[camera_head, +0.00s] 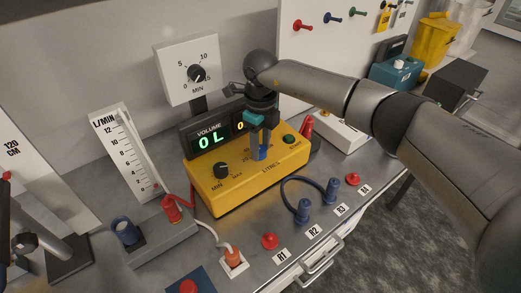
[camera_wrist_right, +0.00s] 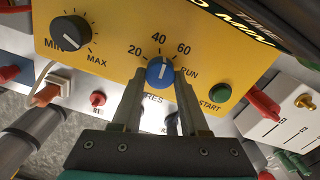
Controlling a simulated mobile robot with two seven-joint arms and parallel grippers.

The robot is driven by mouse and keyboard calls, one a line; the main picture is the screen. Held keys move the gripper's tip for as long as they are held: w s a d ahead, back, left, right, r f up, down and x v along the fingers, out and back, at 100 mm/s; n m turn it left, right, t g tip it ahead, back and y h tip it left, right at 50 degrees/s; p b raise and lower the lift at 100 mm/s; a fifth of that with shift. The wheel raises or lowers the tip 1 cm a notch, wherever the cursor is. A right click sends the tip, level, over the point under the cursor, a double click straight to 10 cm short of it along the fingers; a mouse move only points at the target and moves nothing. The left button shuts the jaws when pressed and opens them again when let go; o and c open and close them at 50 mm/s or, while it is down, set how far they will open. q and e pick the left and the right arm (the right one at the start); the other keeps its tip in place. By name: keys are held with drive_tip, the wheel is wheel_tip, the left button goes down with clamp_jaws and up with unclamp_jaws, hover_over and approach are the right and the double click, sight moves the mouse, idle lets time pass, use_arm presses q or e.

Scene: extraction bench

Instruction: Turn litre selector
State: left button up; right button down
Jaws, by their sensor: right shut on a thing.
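The litre selector is a blue knob (camera_wrist_right: 160,73) with a white line on the front of a yellow box (camera_head: 238,180). In the wrist view the line stands about upright, roughly toward the 40 mark between 20 and 60. The knob also shows as a bit of blue (camera_head: 264,154) in the head view, mostly covered by the fingers. My right gripper (camera_head: 261,143) reaches down over the box, and its fingers (camera_wrist_right: 158,85) are shut on the knob from both sides. The volume display (camera_head: 211,140) reads 0 L. My left gripper is not in view.
A black MIN-MAX knob (camera_head: 221,170) and a green START button (camera_head: 289,139) flank the selector. A timer dial (camera_head: 196,73) stands behind. A flow meter (camera_head: 129,155) is at left. Plugs and a blue cable (camera_head: 290,181) lie in front, near the bench edge.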

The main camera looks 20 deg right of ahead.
sight(261, 148)
drive_tip(key=n+b, duration=0.2)
drive_tip(key=n, duration=0.1)
drive_tip(key=shift+w+n, duration=0.1)
drive_tip(key=shift+n, duration=0.3)
drive_tip(key=n+b, duration=0.2)
drive_tip(key=n, duration=0.1)
drive_tip(key=n+b, duration=0.1)
drive_tip(key=n, duration=0.3)
drive_tip(key=shift+w, duration=0.1)
drive_tip(key=shift+n+b, duration=0.55)
drive_tip(key=shift+n, duration=0.65)
drive_tip(key=shift+r+n, duration=0.1)
drive_tip(key=shift+n, duration=0.2)
drive_tip(key=shift+c, duration=2.1)
unclamp_jaws()
wheel_tip(261, 148, up, 15)
drive_tip(key=shift+p, duration=0.4)
